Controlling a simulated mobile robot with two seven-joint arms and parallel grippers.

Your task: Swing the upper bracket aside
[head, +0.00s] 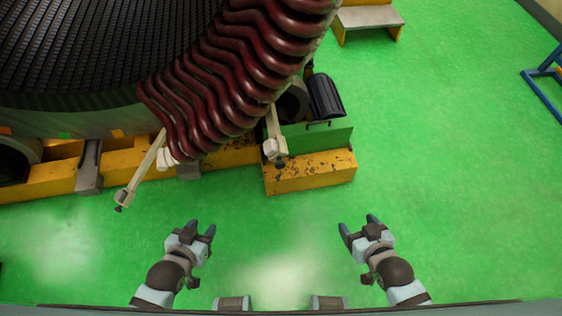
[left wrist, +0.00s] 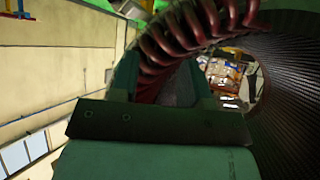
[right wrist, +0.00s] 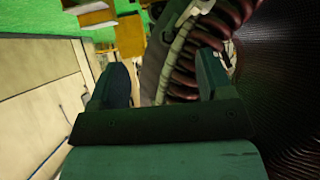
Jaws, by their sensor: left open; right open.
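Two cream brackets stick out by the dark red coils (head: 215,90) of the stator in the head view. One cream bracket (head: 145,172) slants down to the left; the other cream bracket (head: 273,135) hangs near the green and yellow base. I cannot tell for certain which is the upper one. A cream bracket (right wrist: 175,50) also shows beyond the fingers in the right wrist view. My left gripper (head: 201,227) is open and empty, below and apart from the left-hand bracket in the picture. My right gripper (head: 357,223) is open and empty, apart from both brackets.
The black-lined stator ring (head: 90,45) fills the upper left. A yellow base beam (head: 50,180) runs beneath it, and a green-sided yellow block (head: 310,172) stands at its right end. A step (head: 368,17) and blue frame (head: 545,75) stand farther right. Green floor is clear around my grippers.

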